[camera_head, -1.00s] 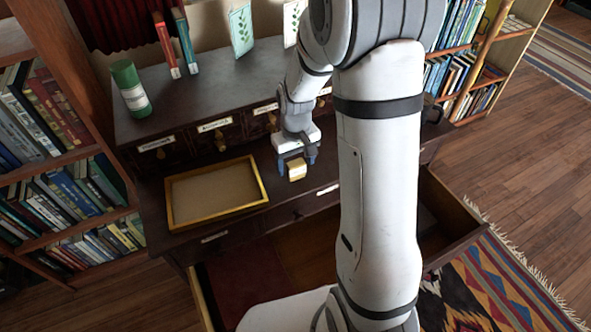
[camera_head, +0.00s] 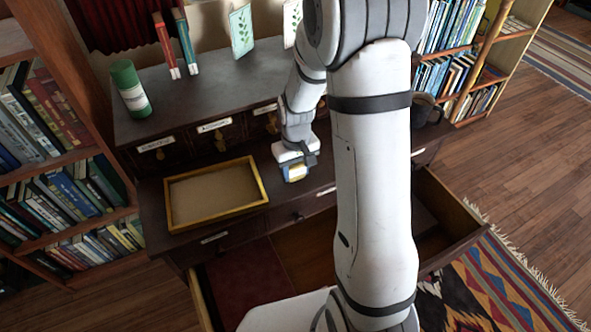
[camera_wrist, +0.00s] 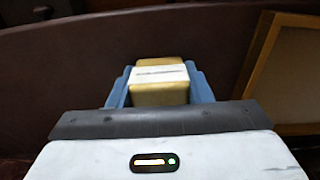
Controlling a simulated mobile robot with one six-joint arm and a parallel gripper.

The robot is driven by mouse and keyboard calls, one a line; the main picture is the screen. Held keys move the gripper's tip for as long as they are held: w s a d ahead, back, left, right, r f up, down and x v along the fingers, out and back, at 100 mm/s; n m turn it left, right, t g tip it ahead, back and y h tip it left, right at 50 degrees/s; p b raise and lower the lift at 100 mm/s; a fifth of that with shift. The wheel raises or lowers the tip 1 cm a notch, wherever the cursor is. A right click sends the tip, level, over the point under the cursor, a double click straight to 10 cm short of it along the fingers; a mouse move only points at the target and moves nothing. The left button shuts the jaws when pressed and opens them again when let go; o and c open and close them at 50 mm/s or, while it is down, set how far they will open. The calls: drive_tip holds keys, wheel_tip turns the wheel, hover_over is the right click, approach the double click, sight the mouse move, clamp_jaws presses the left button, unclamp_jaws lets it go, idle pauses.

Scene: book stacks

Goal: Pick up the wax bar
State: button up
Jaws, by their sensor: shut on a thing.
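The wax bar (camera_wrist: 158,94) is a small yellow block with a pale band around it. In the wrist view it sits between the two blue fingers of my gripper (camera_wrist: 160,88), which is shut on it. In the head view the wax bar (camera_head: 296,173) shows at the end of my gripper (camera_head: 297,170), over the dark desk surface just right of the wooden tray. Whether the bar touches the desk cannot be told.
The shallow wooden tray (camera_head: 215,228) lies on the desk (camera_head: 158,242), with nothing seen in it. A green cylinder (camera_head: 130,88), two upright books and two leaf-pattern cards stand on the upper shelf. An open drawer (camera_head: 262,290) juts out below. Bookcases flank the desk.

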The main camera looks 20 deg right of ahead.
drive_tip(key=shift+c, duration=1)
wheel_tip(320, 180, up, 10)
drive_tip(key=shift+p, duration=0.65)
drive_tip(key=shift+w+f+p, duration=0.25)
drive_tip(key=shift+w+p, duration=0.05)
drive_tip(key=shift+p, duration=0.4)
drive_tip(key=w+f+p, duration=0.1)
drive_tip(key=f, duration=0.1)
drive_tip(key=w+f+m+p, duration=0.1)
drive_tip(key=f+p, duration=0.1)
drive_tip(key=f+m+p, duration=0.1)
drive_tip(key=f+p, duration=0.1)
drive_tip(key=shift+w, duration=0.4)
drive_tip(key=shift+w+f+p, duration=0.15)
drive_tip(key=shift+f+p, duration=0.25)
drive_tip(key=shift+f, duration=0.25)
drive_tip(key=shift+a, duration=0.1)
